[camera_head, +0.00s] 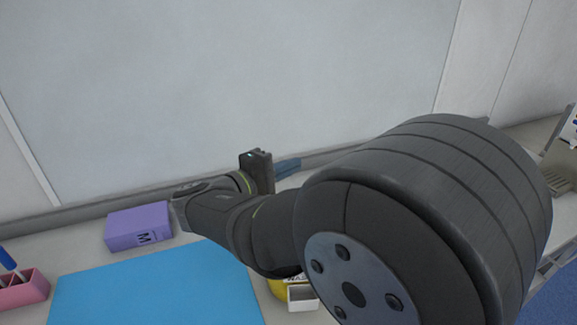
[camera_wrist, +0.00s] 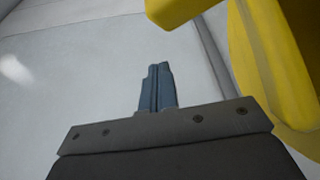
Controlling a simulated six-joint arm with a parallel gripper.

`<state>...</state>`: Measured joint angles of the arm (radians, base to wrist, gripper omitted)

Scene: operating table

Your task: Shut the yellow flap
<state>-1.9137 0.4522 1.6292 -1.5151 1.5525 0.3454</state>
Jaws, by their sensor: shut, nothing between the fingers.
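My gripper (camera_wrist: 158,68) is shut and empty, its blue-grey fingers together and pointing up in the wrist view. In the head view its fingers (camera_head: 288,168) show beyond my wrist, in front of the pale wall. Yellow parts fill the upper right of the wrist view: a blocky piece (camera_wrist: 178,9) at the top edge and a large curved piece (camera_wrist: 275,70) beside it. Which of these is the flap, and how far it stands open, I cannot tell. The fingers appear apart from the yellow. In the head view a yellow container (camera_head: 275,288) with dark lettering is mostly hidden behind my arm.
A small white open box (camera_head: 302,304) stands by the yellow container. A blue mat (camera_head: 155,290) lies on the table, with a purple box (camera_head: 138,227) behind it. A pink holder (camera_head: 22,289) stands at the far left. The pale wall rises close behind.

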